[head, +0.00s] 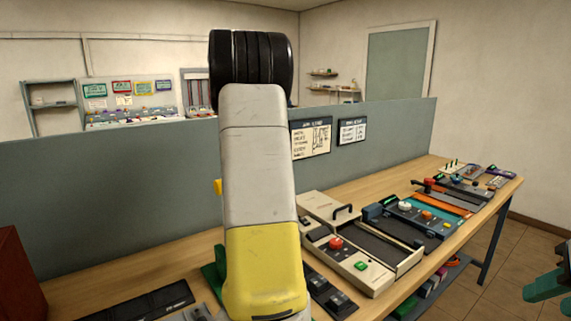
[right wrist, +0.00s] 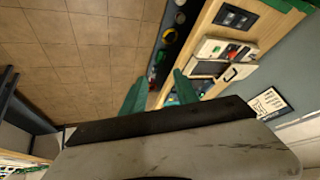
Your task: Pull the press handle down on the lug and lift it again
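My right gripper (head: 543,285) shows only in part at the right edge of the head view, beyond the bench's front edge. In the right wrist view its two green fingers (right wrist: 160,78) are apart with nothing held between them. A large grey and yellow link, which looks like my own arm, fills the middle of the head view. A green piece (head: 212,275) and a small yellow piece (head: 217,187) peek out at its left side; they may belong to the press. The press handle and the lug cannot be made out. My left gripper is not in view.
The wooden bench (head: 130,277) carries a cream device (head: 375,285) with red and green buttons, a teal device (head: 425,216) and several smaller items. It runs along a grey partition (head: 100,185). A dark red box (head: 15,280) stands at far left. Tiled floor (right wrist: 60,60) is clear.

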